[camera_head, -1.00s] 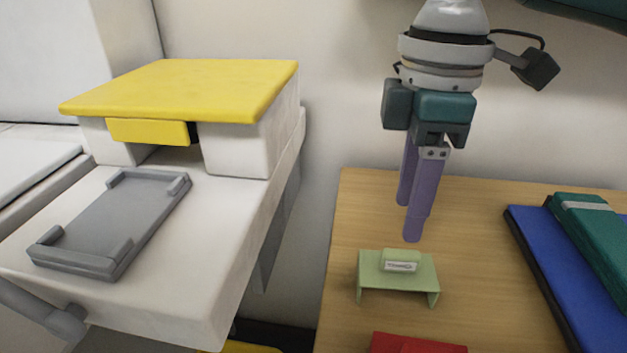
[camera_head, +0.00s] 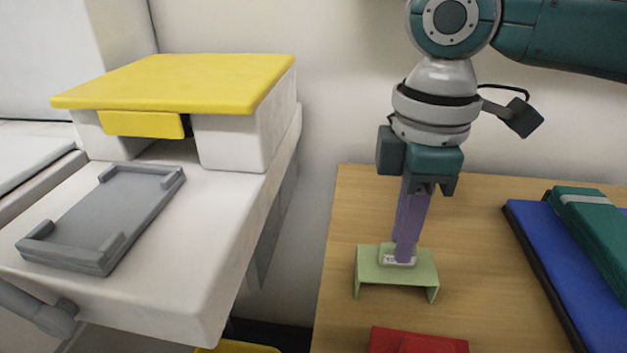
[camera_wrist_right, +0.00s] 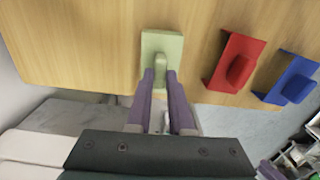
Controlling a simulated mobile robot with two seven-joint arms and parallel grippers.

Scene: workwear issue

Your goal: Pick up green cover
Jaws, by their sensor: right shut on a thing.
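The green cover (camera_head: 372,265) is a pale green bracket-like piece with a raised grip on top and a small label. It stands on the wooden table in the head view and also shows in the right wrist view (camera_wrist_right: 153,43). My right gripper (camera_head: 403,257) points down at it, its purple fingers shut on the raised grip. In the wrist view the fingertips (camera_wrist_right: 160,74) lie on either side of that grip. The cover appears to rest on the table. My left gripper is in neither current view.
A red cover (camera_head: 385,340) lies nearer on the wooden table (camera_head: 470,270). A blue cover (camera_wrist_right: 297,80) lies beyond it in the wrist view. Blue and green folded items (camera_head: 560,260) lie at right. At left stands a white machine with a yellow lid (camera_head: 180,80) and a grey tray (camera_head: 110,215).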

